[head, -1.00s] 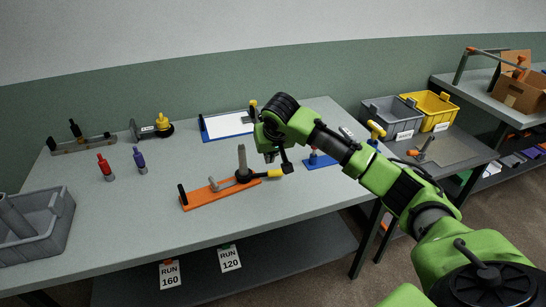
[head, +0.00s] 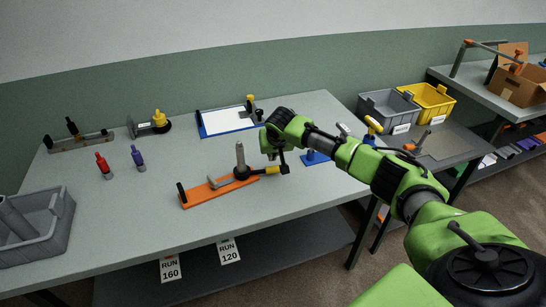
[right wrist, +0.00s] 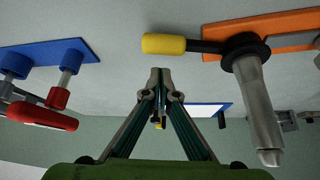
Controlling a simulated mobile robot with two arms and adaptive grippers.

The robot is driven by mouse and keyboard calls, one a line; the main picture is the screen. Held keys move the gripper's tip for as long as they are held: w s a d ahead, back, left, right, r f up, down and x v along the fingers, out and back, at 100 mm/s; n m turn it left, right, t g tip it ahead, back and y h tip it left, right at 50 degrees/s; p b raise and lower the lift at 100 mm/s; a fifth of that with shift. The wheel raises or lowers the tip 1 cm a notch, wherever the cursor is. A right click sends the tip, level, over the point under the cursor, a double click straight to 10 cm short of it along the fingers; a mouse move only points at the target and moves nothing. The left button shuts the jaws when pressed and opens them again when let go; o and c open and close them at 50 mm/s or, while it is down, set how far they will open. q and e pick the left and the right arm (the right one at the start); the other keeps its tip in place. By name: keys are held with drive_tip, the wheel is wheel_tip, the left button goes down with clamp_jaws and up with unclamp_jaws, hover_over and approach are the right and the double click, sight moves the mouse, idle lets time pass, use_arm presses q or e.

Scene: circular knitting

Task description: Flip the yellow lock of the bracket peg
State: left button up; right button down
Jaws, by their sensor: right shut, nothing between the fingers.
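The bracket peg is an upright grey peg (head: 240,155) with a black collar on an orange base (head: 213,193). Its yellow lock handle (head: 272,170) sticks out to the right on a black lever. In the right wrist view the yellow handle (right wrist: 163,44) lies just beyond my right gripper's fingertips (right wrist: 160,76), with a small gap in the picture. The grey peg (right wrist: 257,100) hangs to the right there. My right gripper (head: 285,169) is shut and empty, by the handle's outer end. My left gripper is not in view.
A blue base (head: 316,158) stands right of the gripper; a blue base with grey posts and a red part (right wrist: 45,118) shows in the wrist view. Behind is a blue board with white sheet (head: 225,121). A grey bin (head: 58,230) stands left. The table's front middle is clear.

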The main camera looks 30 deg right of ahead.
drive_tip(key=shift+s+a+f, duration=0.2)
drive_tip(key=shift+s+f, duration=0.15)
drive_tip(key=shift+s, duration=0.2)
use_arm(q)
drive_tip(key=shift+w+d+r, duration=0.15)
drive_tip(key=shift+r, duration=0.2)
use_arm(e)
drive_tip(key=shift+f, duration=0.15)
drive_tip(key=shift+s+p, duration=0.1)
drive_tip(key=shift+p, duration=0.2)
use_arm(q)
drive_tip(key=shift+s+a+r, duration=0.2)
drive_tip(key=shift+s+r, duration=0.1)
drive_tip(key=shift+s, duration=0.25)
use_arm(e)
drive_tip(key=shift+s+a+m, duration=0.25)
drive_tip(key=shift+s+m, duration=0.1)
drive_tip(key=shift+m, duration=0.05)
